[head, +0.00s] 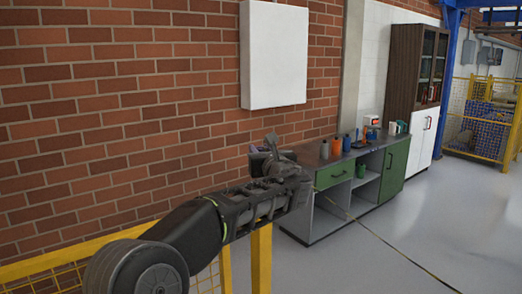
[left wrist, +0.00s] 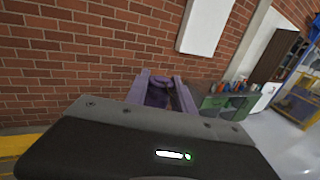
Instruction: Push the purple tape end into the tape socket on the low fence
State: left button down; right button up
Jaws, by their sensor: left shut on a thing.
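My left arm reaches in from the lower left in the head view. Its gripper (head: 272,158) is shut on the purple tape end (head: 257,153), in front of the brick wall. The purple tape end also shows in the left wrist view (left wrist: 146,88), just past the dark gripper body, partly hidden by it. The yellow low fence (head: 262,262) stands below and behind the gripper, its posts partly hidden by my arm. I cannot make out the tape socket in either view. My right gripper is not in view.
A grey workbench (head: 312,215) with green fronts and several bottles stands behind right. A white wall box (head: 275,55) hangs above. A thin dark-yellow line (head: 395,248) runs toward the lower right; I cannot tell whether it is tape. Grey floor (head: 440,220) is open at right.

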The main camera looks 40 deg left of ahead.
pick_arm(q)
jog(key=shift+f+b, duration=2.05)
jog(key=shift+f, duration=0.7)
jog(key=shift+b, duration=0.35)
jog(key=shift+f+b, duration=0.35)
jog(key=shift+f, duration=0.05)
jog(key=c, duration=1)
grip_release()
